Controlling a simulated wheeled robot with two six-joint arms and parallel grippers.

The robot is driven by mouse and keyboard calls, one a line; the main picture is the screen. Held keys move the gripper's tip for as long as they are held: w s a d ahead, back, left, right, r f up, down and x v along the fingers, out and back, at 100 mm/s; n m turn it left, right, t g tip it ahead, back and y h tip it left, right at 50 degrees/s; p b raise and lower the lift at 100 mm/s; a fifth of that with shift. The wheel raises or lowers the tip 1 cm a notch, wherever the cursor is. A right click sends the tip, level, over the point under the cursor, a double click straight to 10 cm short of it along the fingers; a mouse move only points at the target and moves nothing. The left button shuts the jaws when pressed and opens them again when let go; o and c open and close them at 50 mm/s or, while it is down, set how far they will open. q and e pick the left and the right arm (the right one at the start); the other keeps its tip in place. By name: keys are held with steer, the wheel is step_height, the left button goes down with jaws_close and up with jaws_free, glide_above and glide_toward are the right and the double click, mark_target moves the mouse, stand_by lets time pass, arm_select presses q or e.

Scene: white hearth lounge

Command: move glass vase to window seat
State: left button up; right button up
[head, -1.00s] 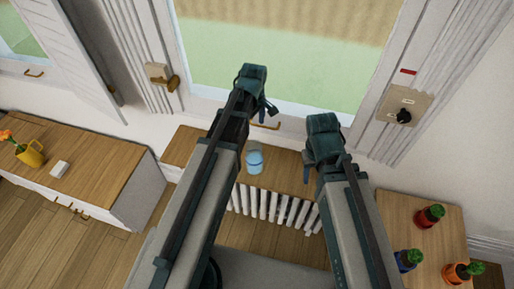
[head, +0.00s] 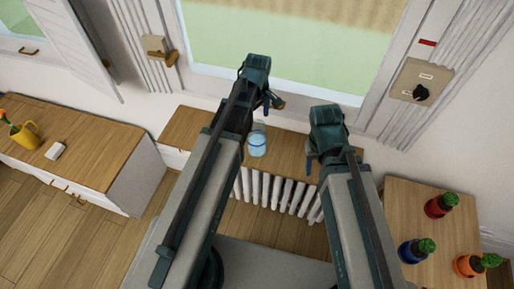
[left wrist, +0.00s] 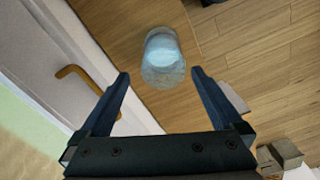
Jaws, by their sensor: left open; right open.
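The glass vase (head: 257,143) is pale blue and see-through. It stands upright on the wooden window seat (head: 185,127) below the window, close to my left arm. In the left wrist view, the vase (left wrist: 163,58) is ahead of the opening between the two fingers. My left gripper (head: 268,98) is open and apart from the vase, with nothing held; its fingers also show in the left wrist view (left wrist: 160,78). My right gripper (head: 311,160) is open and empty over the right part of the window seat. My arms hide parts of the seat.
A white radiator (head: 274,190) is under the seat. A wooden-topped cabinet (head: 95,155) at left holds a yellow jug (head: 26,135) and a white box (head: 56,150). A side table (head: 400,205) at right holds red (head: 440,206), blue (head: 416,251) and orange (head: 474,264) pots.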

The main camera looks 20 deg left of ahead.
mark_target(257, 129)
arm_select(q)
steer(key=shift+f, duration=0.35)
steer(key=f+b, duration=0.5)
steer(key=shift+s+a+f, duration=0.1)
steer(key=shift+s+f, duration=0.05)
steer(key=shift+s, duration=0.05)
steer(key=shift+c, duration=0.3)
jaws_close()
